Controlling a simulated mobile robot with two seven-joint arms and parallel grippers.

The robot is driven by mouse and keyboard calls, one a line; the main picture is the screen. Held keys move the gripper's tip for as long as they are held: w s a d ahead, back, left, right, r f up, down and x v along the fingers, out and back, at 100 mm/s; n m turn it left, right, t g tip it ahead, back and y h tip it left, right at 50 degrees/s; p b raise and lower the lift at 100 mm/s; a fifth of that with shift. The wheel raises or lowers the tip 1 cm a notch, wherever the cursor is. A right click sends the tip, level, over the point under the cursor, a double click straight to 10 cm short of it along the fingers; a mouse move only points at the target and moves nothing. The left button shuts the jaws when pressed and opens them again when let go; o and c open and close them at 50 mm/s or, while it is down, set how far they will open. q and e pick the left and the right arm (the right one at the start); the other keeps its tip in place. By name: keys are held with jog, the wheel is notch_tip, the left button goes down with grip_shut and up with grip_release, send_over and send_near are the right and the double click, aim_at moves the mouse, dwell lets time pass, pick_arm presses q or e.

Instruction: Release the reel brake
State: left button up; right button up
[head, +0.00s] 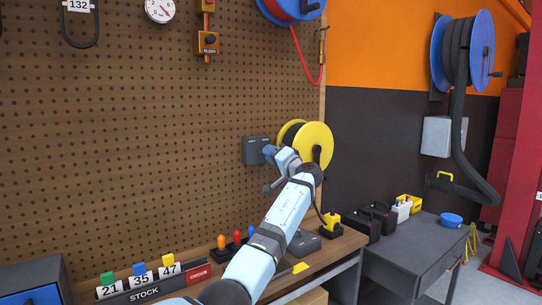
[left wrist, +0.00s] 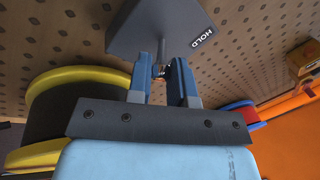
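The yellow cable reel (head: 316,146) is mounted on the pegboard, and its yellow rim and dark drum also show in the left wrist view (left wrist: 60,110). A grey brake box (head: 253,151) is fixed to the board just left of the reel. In the left wrist view this box (left wrist: 165,25) has a "HOLD" label on one face. My left gripper (head: 269,153) is at the box's right side. My right gripper is not in view.
Below is a workbench (head: 340,250) with colored knobs (head: 235,238), a yellow-topped plug (head: 330,222) and a STOCK tag rack (head: 150,285). A blue hose reel (head: 465,52) hangs to the right.

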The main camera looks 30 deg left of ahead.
pick_arm(q)
jog(key=o, duration=0.3)
jog(key=shift+o, duration=0.2)
jog(key=shift+d, duration=0.1)
jog(key=v, duration=1.3)
jog(key=shift+s+d, duration=0.2)
jog(key=shift+d, duration=0.1)
jog(key=shift+f, duration=0.1)
